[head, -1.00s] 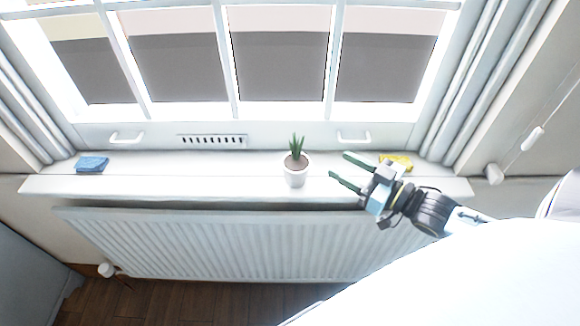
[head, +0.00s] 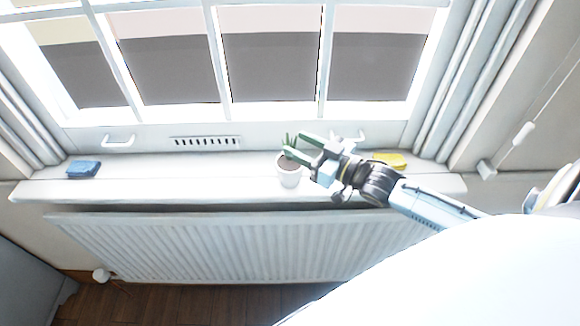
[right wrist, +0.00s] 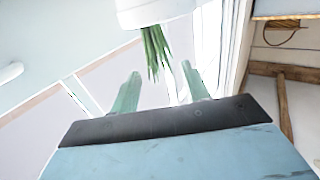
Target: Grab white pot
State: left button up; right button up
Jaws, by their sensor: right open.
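The white pot (head: 289,179) stands upright on the windowsill, with dark soil and a spiky green plant in it. My right gripper (head: 293,147) comes in from the right and is open. In the head view its green fingers overlap the plant and the pot's upper right side. In the right wrist view the white pot (right wrist: 155,12) is at the top edge, partly cut off, and the plant (right wrist: 156,52) hangs down in the picture between the two fingertips (right wrist: 160,82). Nothing is gripped. My left gripper is not in view.
The white windowsill (head: 190,188) is narrow, with a radiator (head: 220,245) below it. A blue folded cloth (head: 83,168) lies at the left and a yellow item (head: 392,160) lies at the right behind my arm. Window handles (head: 118,141) stick out behind the sill.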

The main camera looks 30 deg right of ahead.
aim_at(294, 142)
jog(key=shift+x, duration=1.65)
jog(key=shift+s, duration=0.1)
grip_shut()
